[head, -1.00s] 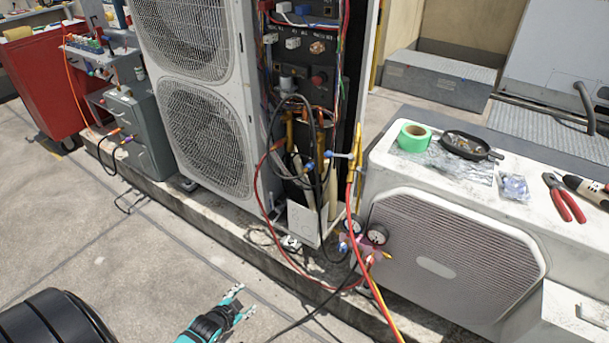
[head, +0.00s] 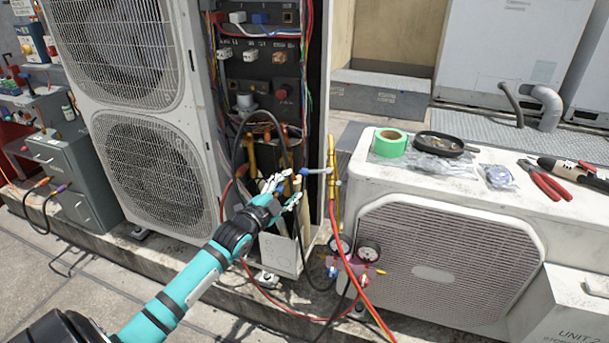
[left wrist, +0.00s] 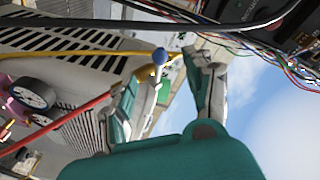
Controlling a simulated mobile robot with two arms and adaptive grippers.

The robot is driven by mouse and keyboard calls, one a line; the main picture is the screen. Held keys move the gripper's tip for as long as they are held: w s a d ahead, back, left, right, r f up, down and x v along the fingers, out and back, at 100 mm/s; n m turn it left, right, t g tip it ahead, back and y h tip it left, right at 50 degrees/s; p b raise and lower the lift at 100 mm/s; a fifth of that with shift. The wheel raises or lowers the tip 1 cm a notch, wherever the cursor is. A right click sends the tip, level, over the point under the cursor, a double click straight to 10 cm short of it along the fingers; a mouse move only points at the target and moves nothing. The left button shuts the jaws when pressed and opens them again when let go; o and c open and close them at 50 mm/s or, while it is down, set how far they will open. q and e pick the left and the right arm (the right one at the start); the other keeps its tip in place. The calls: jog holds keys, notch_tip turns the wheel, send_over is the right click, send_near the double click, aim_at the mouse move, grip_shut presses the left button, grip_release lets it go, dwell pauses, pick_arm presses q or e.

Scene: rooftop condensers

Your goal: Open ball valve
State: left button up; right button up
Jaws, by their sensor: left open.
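The ball valve (head: 330,172) stands on a brass fitting beside the open panel of the tall condenser. Its grey lever with a blue end (head: 308,171) points left towards my left gripper (head: 285,190). The left gripper is open, its fingers just left of and slightly below the lever end. In the left wrist view the blue lever end (left wrist: 160,56) shows near the fingertips, between the two fingers. I cannot tell whether a finger touches the lever. The fingers partly hide the hoses behind. My right gripper is not in view.
The tall condenser (head: 152,175) stands left, its wiring and hoses exposed. A gauge set (head: 355,250) and a red hose (head: 352,267) hang below the valve. The low white unit (head: 440,265) at right carries green tape (head: 389,143), a dark pan (head: 438,144) and red pliers (head: 546,181).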

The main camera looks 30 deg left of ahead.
aim_at(301, 175)
pick_arm(q)
jog(key=w+b, duration=0.1)
jog(key=w, duration=0.6)
jog(key=shift+w+a+f, duration=0.1)
jog(key=shift+w+a, duration=0.05)
jog(key=shift+w, duration=0.55)
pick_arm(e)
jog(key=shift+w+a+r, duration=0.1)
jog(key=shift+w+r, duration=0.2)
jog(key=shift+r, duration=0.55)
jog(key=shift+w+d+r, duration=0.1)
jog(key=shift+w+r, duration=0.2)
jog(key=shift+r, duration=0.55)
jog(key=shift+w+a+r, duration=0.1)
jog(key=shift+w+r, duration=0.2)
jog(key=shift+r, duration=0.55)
pick_arm(q)
jog(key=c, duration=1.1)
jog(key=shift+w, duration=0.1)
